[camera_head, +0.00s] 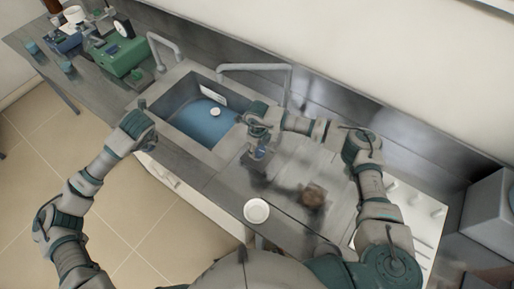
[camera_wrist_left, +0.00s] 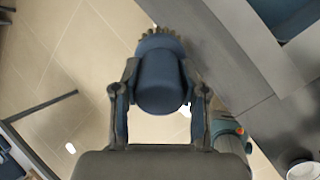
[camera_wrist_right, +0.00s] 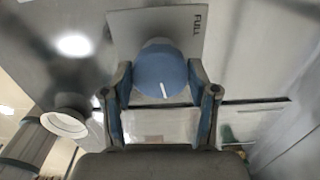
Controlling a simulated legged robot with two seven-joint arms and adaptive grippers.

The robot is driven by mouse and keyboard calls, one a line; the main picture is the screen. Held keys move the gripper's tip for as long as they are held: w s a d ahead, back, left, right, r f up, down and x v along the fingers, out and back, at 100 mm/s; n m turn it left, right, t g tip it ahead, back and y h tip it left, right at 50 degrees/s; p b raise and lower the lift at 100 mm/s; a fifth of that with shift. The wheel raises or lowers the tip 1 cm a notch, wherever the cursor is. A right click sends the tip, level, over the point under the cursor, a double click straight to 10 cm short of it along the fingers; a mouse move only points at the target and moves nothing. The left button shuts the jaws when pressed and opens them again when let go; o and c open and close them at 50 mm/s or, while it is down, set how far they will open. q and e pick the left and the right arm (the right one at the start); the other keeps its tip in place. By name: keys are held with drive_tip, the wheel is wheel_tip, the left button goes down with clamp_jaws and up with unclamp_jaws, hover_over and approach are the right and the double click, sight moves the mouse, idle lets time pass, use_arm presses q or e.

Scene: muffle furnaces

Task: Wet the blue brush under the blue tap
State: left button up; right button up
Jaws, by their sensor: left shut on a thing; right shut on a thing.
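The blue brush (camera_wrist_left: 160,80), with dark bristles at its far end, is between the fingers of my left gripper (camera_wrist_left: 160,100), which is shut on it. In the head view my left gripper (camera_head: 142,112) is beside the sink's left front corner, outside the basin; the brush hardly shows there. My right gripper (camera_wrist_right: 161,92) is shut on a round blue knob (camera_wrist_right: 160,70) with a white mark, in front of a grey plate (camera_wrist_right: 128,24) lettered FULL. In the head view this knob (camera_head: 261,152) is right of the sink. A grey spout (camera_head: 252,67) stands behind the sink.
The sink (camera_head: 170,101) has a blue bottom with a small white disc (camera_head: 215,112). A white cup (camera_head: 256,210) and a brown lump (camera_head: 314,195) are on the counter's right part. Green equipment (camera_head: 120,52) stands at the far left. Tiled floor lies below my left arm.

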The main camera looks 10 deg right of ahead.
sight(257, 149)
drive_tip(key=shift+w+m, duration=0.1)
drive_tip(key=shift+m, duration=0.8)
drive_tip(key=o, duration=1.2)
drive_tip(key=shift+c, duration=0.2)
wheel_tip(257, 149, up, 12)
drive_tip(key=shift+f, duration=0.1)
